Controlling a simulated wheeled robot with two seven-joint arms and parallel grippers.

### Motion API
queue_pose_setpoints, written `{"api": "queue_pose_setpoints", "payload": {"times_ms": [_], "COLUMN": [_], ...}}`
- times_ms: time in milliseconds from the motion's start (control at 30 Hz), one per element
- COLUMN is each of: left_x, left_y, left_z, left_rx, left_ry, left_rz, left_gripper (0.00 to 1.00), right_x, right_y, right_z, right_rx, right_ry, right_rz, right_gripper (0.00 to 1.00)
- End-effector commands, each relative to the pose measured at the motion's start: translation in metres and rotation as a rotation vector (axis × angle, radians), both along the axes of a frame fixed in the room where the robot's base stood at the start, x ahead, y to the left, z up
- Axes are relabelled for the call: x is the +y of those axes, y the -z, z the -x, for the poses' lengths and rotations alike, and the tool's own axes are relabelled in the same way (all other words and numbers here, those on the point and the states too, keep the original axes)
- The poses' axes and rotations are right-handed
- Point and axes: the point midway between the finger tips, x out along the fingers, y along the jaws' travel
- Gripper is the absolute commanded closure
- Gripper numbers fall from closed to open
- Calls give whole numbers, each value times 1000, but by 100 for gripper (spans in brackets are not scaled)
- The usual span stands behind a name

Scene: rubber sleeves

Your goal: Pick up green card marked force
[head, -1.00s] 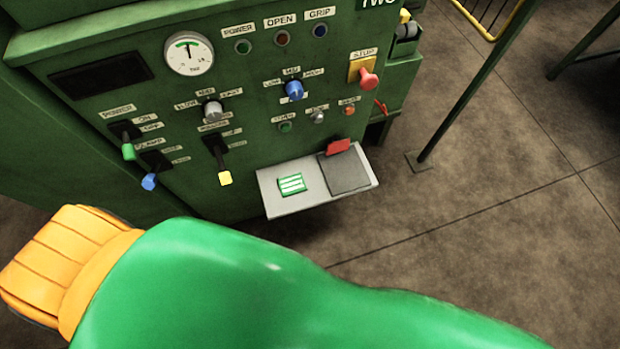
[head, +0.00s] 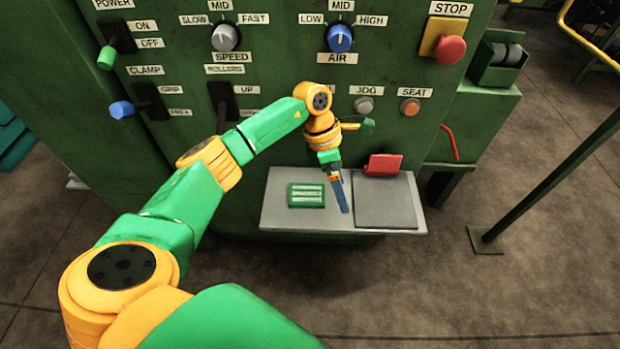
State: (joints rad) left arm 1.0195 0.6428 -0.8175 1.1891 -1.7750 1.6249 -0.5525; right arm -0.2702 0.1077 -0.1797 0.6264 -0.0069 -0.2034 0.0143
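A green card (head: 306,200) with pale printed lines lies on the left part of the grey shelf (head: 275,218) on the front of the green machine. Its wording is too small to read. My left arm reaches in from the lower left. My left gripper (head: 342,195) points down just right of the card, near the shelf's dark square pad (head: 388,205). Its narrow blue fingers show almost edge on, so I cannot tell if they are apart. Nothing shows held in it. My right gripper is not in view.
A red tab (head: 383,165) stands at the back of the dark pad. Above the shelf, the machine panel carries knobs, levers and a red stop button (head: 451,49). A green post (head: 550,180) stands on the floor at right.

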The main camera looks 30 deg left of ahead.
Motion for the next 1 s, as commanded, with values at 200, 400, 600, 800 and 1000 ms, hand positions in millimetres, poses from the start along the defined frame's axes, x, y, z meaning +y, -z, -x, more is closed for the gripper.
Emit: {"api": "queue_pose_setpoints", "payload": {"times_ms": [200,400,600,800,1000], "left_x": [80,77,75,75,74], "left_y": [3,33,64,65,65], "left_z": [0,2,2,1,1], "left_rx": [-26,-20,-23,-25,-25], "left_ry": [81,84,81,80,80], "left_rz": [-371,-374,-372,-371,-369], "left_gripper": [0,0,0,0,49], "right_x": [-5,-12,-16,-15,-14], "right_y": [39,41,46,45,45], "right_z": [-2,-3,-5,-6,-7], "right_rx": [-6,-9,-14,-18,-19], "right_ry": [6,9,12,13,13], "right_rz": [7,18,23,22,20], "right_gripper": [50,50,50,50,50]}}
